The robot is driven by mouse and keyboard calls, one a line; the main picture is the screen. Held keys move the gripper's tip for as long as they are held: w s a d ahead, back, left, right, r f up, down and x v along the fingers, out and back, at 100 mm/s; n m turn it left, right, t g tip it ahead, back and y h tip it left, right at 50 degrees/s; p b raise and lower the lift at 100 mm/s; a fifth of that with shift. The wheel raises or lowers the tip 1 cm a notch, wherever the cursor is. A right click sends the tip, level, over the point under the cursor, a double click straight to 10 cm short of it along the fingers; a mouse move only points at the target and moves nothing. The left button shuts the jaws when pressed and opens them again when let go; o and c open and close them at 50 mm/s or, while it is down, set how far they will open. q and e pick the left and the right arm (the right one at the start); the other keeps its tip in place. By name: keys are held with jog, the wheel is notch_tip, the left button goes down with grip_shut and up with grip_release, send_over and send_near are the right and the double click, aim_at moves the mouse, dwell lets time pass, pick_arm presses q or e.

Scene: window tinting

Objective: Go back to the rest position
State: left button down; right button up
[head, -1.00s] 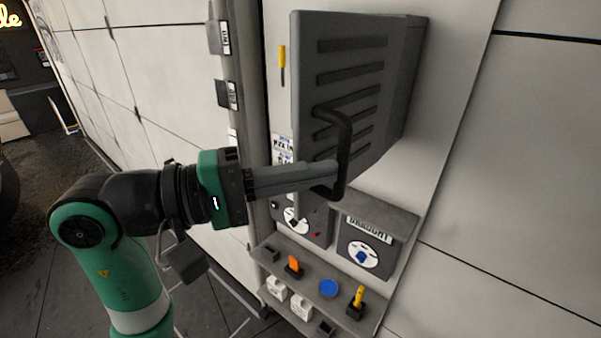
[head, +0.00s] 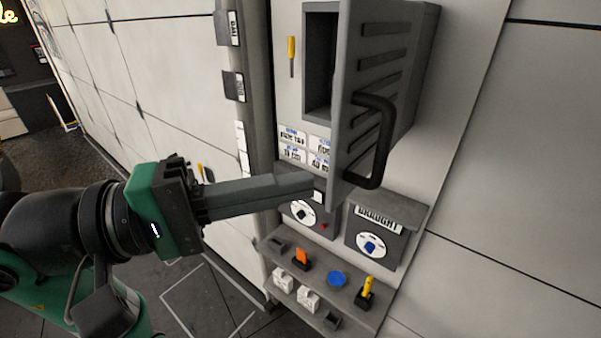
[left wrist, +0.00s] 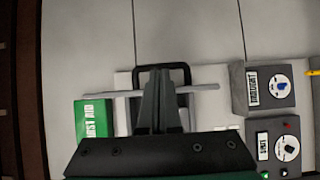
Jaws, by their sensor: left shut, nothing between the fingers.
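My left gripper (head: 316,188) comes in from the left in the head view, with its long grey fingers shut and nothing between them. Its tips are left of and a little below the black handle (head: 382,145), apart from it in the picture. The handle is on the slotted grey door (head: 375,75) of a wall cabinet, and a dark recess (head: 319,65) shows at the door's left. In the left wrist view the shut fingers (left wrist: 160,72) overlap the black handle (left wrist: 187,76) and hide part of it. My right gripper is not in view.
Below the cabinet are a DRAUGHT box (head: 375,240) and a dial panel (head: 302,212). A shelf (head: 318,277) holds an orange item, a blue disc and a yellow-handled tool. The left wrist view shows a green FIRST AID box (left wrist: 94,120). Floor at lower left is open.

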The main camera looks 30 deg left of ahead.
pick_arm(q)
jog(key=shift+s+a, duration=0.2)
jog(key=shift+s, duration=0.3)
jog(key=shift+d, duration=0.1)
